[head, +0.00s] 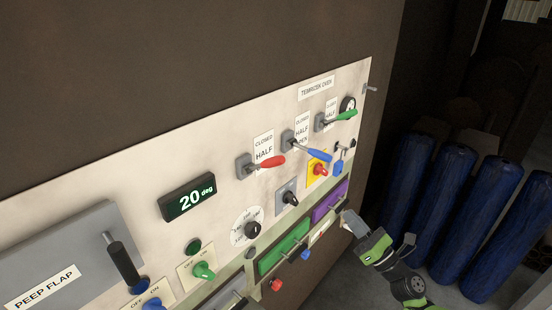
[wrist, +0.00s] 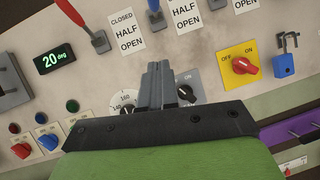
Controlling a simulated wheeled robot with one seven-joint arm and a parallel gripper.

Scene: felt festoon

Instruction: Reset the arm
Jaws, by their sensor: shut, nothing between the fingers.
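My arm (head: 402,272) comes in from the lower right in the head view, green and black. My gripper (head: 348,218) is in front of the lower right part of the oven control panel (head: 120,188). In the wrist view my gripper (wrist: 158,66) points at the panel, with its two grey fingers together and nothing between them. The fingers partly cover the round numbered dial (wrist: 122,100) and stand beside a black knob (wrist: 186,94). Whether the fingertips touch the panel cannot be told.
The panel carries red (head: 268,164), blue (head: 314,153) and green (head: 342,116) levers, a display reading 20 deg (head: 188,197) and a peep flap (head: 62,258). Green (head: 284,246) and purple (head: 330,203) drawers project below. Blue cylinders (head: 447,205) stand at right.

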